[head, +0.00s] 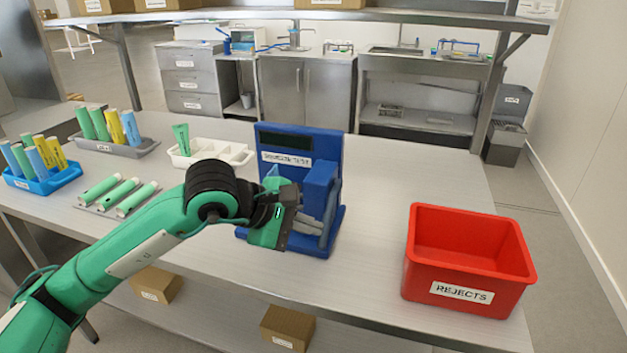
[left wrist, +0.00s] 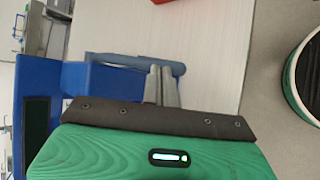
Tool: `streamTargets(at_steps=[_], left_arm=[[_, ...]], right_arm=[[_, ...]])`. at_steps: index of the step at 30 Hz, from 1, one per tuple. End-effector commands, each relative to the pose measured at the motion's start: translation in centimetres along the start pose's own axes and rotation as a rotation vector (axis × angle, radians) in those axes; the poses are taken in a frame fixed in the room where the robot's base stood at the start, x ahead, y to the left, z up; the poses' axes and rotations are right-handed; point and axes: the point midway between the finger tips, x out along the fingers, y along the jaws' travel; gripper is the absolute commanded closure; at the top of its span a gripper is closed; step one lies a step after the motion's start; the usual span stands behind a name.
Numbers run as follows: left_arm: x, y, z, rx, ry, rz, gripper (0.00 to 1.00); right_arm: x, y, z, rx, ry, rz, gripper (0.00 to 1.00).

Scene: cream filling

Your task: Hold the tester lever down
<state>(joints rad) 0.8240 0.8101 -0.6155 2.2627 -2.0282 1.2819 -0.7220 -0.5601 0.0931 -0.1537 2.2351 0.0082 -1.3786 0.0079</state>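The blue tester (head: 270,140) stands upright on the bench, with a dark display and a white label on its back panel. Its blue-grey lever (head: 331,215) is on the right side of the tester and slants down toward the base. My left gripper (head: 318,228) is low in front of the tester, with its grey fingers reaching to the lever. In the left wrist view the fingers (left wrist: 162,85) lie side by side with no clear gap, and their tips overlap the lever (left wrist: 110,60). Contact is hard to tell. My right gripper is out of view.
A red REJECTS bin (head: 460,292) stands to the right. Green tubes lie on a flat rack (head: 88,208) at left. A blue rack (head: 40,183) and a grey rack (head: 120,150) hold tubes. A white tray (head: 225,150) holds one green tube.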

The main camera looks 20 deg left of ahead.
Motion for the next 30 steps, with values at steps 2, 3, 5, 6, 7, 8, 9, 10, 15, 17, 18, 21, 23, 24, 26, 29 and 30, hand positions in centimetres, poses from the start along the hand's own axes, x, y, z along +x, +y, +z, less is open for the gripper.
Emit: streamTargets(at_steps=[2, 3, 5, 6, 7, 8, 9, 10, 15, 17, 18, 21, 23, 24, 26, 29, 30], left_arm=[[0.0, 0.0, -0.1, 0.002, 0.001, 0.004, 1.0], [0.0, 0.0, 0.0, 0.002, 0.001, 0.003, 1.0], [0.0, 0.0, 0.0, 0.001, 0.001, 0.003, 1.0], [0.0, 0.0, 0.0, 0.001, 0.001, 0.003, 1.0], [0.0, 0.0, 0.0, 0.001, 0.001, 0.003, 1.0], [0.0, 0.0, 0.0, 0.001, 0.001, 0.003, 1.0], [0.0, 0.1, 0.0, 0.001, 0.001, 0.003, 1.0], [-0.1, 0.1, 0.0, 0.001, 0.0, 0.003, 1.0], [-0.5, 0.6, 0.3, 0.001, 0.0, 0.003, 1.0], [-0.7, 0.8, 0.5, 0.001, 0.0, 0.003, 1.0], [-0.8, 0.9, 0.5, 0.001, 0.001, 0.003, 1.0], [-1.0, 1.1, 0.6, 0.001, 0.001, 0.004, 1.0], [-1.0, 1.1, 0.7, 0.001, 0.001, 0.003, 1.0], [-1.0, 1.1, 0.7, 0.001, 0.001, 0.003, 1.0], [-1.0, 1.1, 0.6, 0.001, 0.0, 0.003, 1.0], [-1.0, 1.1, 0.7, 0.001, 0.0, 0.003, 1.0], [-1.0, 1.1, 0.6, 0.001, 0.0, 0.003, 1.0]], right_arm=[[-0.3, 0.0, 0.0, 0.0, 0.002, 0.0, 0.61], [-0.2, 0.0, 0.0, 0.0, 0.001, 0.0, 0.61], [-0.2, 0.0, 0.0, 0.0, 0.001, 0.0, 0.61], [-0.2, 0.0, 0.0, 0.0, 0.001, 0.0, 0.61], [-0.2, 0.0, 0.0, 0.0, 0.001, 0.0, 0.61], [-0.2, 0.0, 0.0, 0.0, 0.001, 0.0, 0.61], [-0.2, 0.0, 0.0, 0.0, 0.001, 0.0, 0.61], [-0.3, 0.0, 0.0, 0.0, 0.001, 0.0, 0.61], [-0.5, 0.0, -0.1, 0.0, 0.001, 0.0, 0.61], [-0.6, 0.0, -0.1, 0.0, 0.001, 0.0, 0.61], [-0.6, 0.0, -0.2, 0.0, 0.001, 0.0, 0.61], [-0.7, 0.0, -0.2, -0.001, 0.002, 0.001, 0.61], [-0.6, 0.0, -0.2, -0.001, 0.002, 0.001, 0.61], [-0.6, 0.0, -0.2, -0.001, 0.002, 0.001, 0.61], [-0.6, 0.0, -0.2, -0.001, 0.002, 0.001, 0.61], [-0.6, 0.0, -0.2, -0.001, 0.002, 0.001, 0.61], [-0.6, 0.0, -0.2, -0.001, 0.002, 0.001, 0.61]])
